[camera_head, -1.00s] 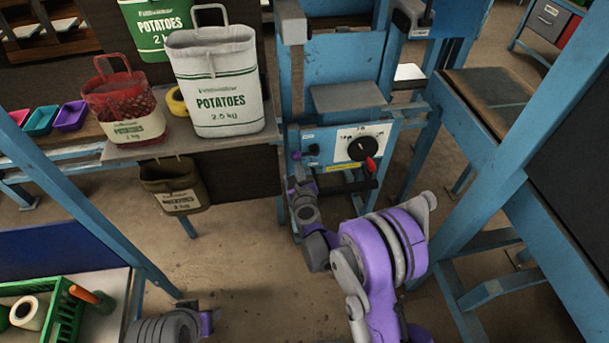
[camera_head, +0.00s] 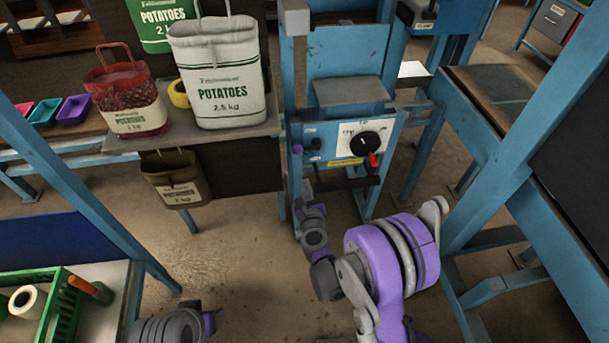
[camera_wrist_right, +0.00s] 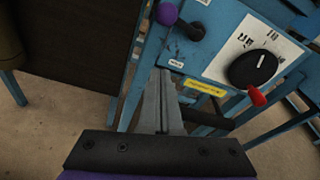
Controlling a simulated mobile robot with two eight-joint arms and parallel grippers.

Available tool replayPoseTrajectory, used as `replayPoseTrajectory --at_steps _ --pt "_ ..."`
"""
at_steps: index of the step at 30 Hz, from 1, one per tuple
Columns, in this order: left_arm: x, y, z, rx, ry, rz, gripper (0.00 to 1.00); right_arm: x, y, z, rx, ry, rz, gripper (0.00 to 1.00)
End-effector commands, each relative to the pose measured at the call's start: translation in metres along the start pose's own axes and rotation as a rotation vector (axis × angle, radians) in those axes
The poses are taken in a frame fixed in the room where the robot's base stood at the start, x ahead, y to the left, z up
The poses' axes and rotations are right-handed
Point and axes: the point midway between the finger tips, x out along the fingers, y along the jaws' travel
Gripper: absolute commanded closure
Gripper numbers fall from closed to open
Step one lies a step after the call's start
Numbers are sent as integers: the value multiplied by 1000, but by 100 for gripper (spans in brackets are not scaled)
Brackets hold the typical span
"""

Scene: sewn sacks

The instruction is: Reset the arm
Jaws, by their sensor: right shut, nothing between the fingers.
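My right gripper (camera_head: 307,187) is in front of the lower left of a blue machine (camera_head: 347,70). Its grey fingers lie together and empty in the right wrist view (camera_wrist_right: 160,98), below a purple ball knob (camera_wrist_right: 167,14) and left of a yellow label (camera_wrist_right: 203,86). Whether they touch the machine frame I cannot tell. The bulky purple and grey joint of my right arm (camera_head: 392,255) is at lower right of centre. Part of my left arm (camera_head: 168,326) shows at the bottom left edge; its fingers cannot be made out.
The machine has a black dial (camera_head: 363,143) with a red pointer. A white potato sack (camera_head: 220,75) and a red net sack (camera_head: 128,100) stand on a shelf; a brown sack (camera_head: 176,182) hangs below. A green crate (camera_head: 67,318) is lower left. Blue posts flank the open floor.

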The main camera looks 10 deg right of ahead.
Motion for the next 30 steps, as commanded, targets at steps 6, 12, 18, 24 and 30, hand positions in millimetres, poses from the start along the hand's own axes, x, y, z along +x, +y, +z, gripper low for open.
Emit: replayPoseTrajectory --at_steps 6,12,18,24,30 --pt "-2 0 0 0 1 0 50 -31 0 0 0 0 1 100" --pt "-2 0 0 0 1 0 50 -38 0 0 -1 0 0 100" --pt "-2 0 0 0 1 0 50 -39 -1 4 -27 -4 9 100" --pt "-2 0 0 0 1 0 50 -56 -6 49 -360 -50 114 100" --pt "-2 0 0 0 1 0 50 -101 -8 86 -932 -109 303 100"
